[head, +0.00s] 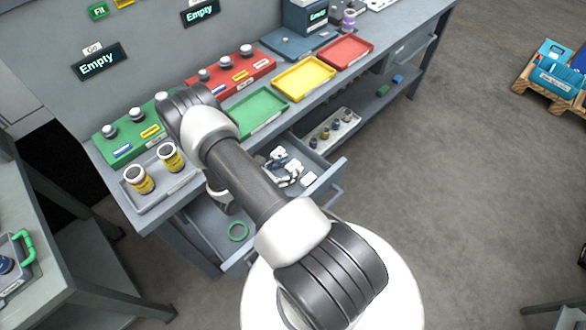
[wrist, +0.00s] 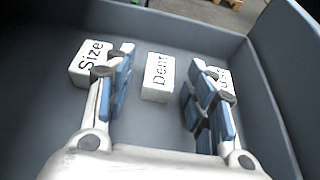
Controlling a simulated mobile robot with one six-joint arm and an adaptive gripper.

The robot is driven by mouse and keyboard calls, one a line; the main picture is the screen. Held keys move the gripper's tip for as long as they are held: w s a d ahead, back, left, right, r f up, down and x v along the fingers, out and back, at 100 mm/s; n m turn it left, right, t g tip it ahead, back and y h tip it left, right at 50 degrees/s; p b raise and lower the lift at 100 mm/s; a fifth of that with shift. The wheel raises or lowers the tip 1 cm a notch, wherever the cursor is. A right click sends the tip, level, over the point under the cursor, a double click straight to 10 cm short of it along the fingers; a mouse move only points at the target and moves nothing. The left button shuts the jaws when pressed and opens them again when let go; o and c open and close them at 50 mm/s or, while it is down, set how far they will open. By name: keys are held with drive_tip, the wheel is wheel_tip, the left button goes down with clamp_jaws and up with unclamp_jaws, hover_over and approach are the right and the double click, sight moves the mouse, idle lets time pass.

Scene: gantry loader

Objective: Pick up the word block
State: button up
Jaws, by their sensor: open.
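My gripper (wrist: 163,58) is open inside a grey drawer (wrist: 150,22). In the wrist view a white block with the word "Dent" (wrist: 157,77) lies on the drawer floor between the two fingers, with a gap on both sides. A white "Size" block (wrist: 88,62) lies left, partly behind the left finger. A third white lettered block (wrist: 222,76) is mostly hidden by the right finger. In the head view my gripper (head: 285,167) is over the open drawer (head: 331,173), and one white block (head: 309,178) shows at its right.
Above on the bench are a green tray (head: 259,112), a yellow tray (head: 303,78) and a red tray (head: 345,51). A lower open compartment holds a green ring (head: 238,232).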

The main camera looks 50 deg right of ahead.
drive_tip(key=shift+d+f, duration=0.1)
drive_tip(key=shift+d, duration=0.15)
drive_tip(key=shift+c, duration=0.4)
drive_tip(key=c, duration=1)
